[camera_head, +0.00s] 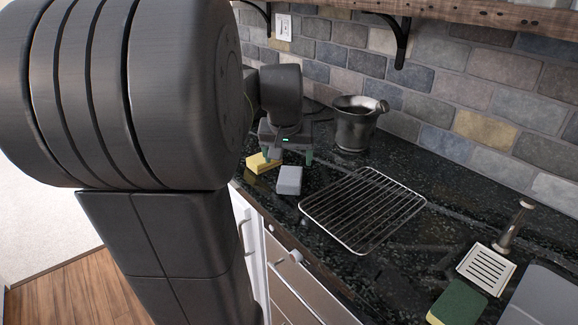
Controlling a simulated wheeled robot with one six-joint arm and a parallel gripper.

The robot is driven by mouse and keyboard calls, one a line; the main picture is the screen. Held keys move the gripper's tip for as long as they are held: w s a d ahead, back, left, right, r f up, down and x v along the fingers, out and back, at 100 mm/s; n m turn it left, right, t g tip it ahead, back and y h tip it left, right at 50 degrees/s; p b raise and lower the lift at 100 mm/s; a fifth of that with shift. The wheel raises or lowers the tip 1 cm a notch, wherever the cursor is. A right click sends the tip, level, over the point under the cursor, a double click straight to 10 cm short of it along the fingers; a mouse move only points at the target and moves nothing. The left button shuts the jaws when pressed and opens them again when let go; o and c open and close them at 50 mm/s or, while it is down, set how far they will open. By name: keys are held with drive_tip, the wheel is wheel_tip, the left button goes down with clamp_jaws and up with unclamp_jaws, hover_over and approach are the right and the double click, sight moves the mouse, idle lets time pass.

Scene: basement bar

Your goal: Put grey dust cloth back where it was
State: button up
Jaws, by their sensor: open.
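A small light grey folded piece (289,180), which looks like the grey dust cloth, lies on the dark speckled counter near its front edge. It is left of the wire rack. My gripper (287,157) is open, with its two greenish fingertips apart and pointing down. In the picture it is just above and behind the grey cloth. Nothing shows between the fingers. I cannot tell how high the fingertips are above the counter.
A yellow sponge-like block (260,163) lies beside the left finger. A wire rack (363,208) lies right of the cloth, and a dark metal pot (354,128) stands behind. A green sponge (458,303) and a slotted white dish (487,269) are at the right.

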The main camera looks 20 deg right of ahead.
drive_tip(key=shift+v, duration=1.3)
